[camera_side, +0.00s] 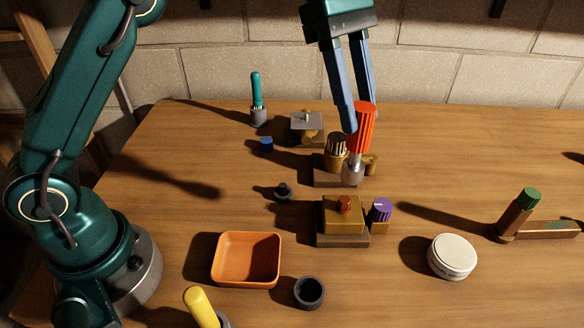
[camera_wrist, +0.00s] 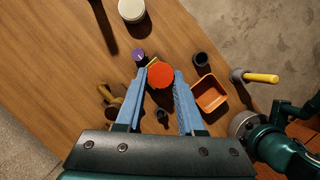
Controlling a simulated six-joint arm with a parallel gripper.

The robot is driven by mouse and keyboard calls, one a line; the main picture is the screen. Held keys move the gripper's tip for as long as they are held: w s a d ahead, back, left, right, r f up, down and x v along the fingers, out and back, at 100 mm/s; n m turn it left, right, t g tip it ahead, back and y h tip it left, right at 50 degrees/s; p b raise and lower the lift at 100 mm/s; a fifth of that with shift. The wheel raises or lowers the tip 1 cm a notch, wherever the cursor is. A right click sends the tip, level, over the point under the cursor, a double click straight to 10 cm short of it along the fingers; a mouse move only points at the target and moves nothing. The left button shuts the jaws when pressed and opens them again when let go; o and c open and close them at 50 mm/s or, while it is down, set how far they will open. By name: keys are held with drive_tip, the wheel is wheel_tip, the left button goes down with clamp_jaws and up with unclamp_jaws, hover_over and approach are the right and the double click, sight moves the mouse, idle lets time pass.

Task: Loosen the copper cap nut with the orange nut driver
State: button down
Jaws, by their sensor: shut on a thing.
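The orange nut driver (camera_side: 361,128) has a ribbed handle and a silver socket pointing down. My gripper (camera_side: 358,118) is shut on its handle and holds it nearly upright. In the wrist view the round end of the driver (camera_wrist: 160,76) shows between the fingertips (camera_wrist: 161,72). The copper cap nut (camera_side: 345,204) sits on top of a square brass block (camera_side: 343,222) on a dark base. The socket is behind and above the nut in the side view, apart from it. In the wrist view the nut is hidden.
A purple knob (camera_side: 381,208) adjoins the brass block on its right. Behind stands a brass valve with a ribbed cap (camera_side: 336,148). An orange tray (camera_side: 218,262), a dark cup (camera_side: 309,292) and a yellow-handled tool (camera_side: 200,306) are in front. A white round tin (camera_side: 451,256) is right.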

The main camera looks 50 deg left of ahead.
sight(347, 146)
drive_tip(key=shift+w+a+f, duration=0.1)
drive_tip(key=shift+w+a, duration=0.2)
drive_tip(key=shift+a, duration=0.1)
drive_tip(key=shift+f, duration=0.1)
drive_tip(key=shift+f, duration=2.2)
drive_tip(key=shift+f, duration=0.3)
drive_tip(key=shift+f, duration=0.35)
drive_tip(key=shift+f, duration=0.65)
drive_tip(key=shift+r, duration=0.1)
drive_tip(key=shift+r, duration=1)
